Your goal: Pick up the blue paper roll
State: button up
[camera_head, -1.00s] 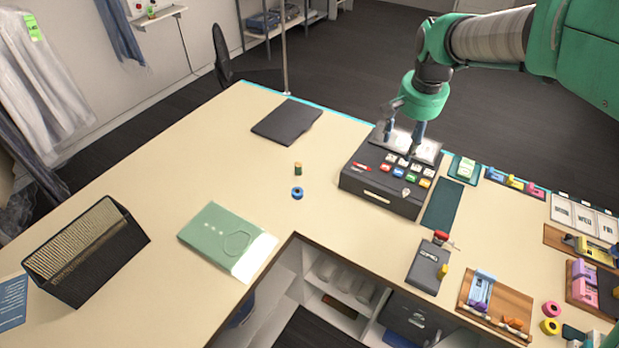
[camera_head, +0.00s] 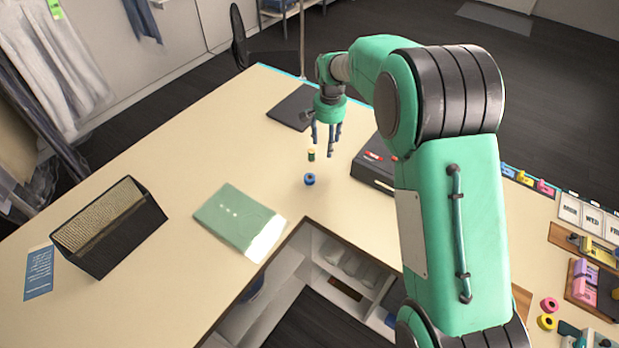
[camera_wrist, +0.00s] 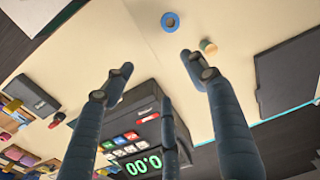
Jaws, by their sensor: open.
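The blue paper roll (camera_head: 309,179) is a small blue ring on the cream counter, right of the green packet. It also shows in the wrist view (camera_wrist: 170,22) near the top, beyond the fingertips. My gripper (camera_head: 327,142) is open and empty above the counter, behind and slightly right of the roll. In the wrist view its dark blue fingers (camera_wrist: 160,75) are spread apart, and nothing is between them. A small green and tan spool (camera_head: 311,155) stands just behind the roll, apart from it; it shows in the wrist view (camera_wrist: 208,47) close to a fingertip.
A green packet (camera_head: 238,222) lies to the left, and a dark flat pad (camera_head: 290,108) lies behind. The counter has an inner edge in front of the roll.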

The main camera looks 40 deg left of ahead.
jog(key=s+a+f, duration=0.2)
jog(key=a+f, duration=0.3)
jog(key=shift+s+a+f+p, duration=0.2)
jog(key=shift+a+f+p, duration=0.1)
jog(key=shift+f+p, duration=0.05)
jog(key=shift+f, duration=0.1)
send_over(310, 177)
notch_tip(310, 177, down, 8)
jog(key=shift+w+a+f+p, duration=0.15)
jog(key=shift+f+p, duration=0.05)
jog(key=shift+p, duration=0.15)
jog(key=shift+f, duration=0.15)
jog(key=shift+s+f+p, duration=0.2)
jog(key=shift+f+p, duration=0.25)
jog(key=shift+f, duration=2)
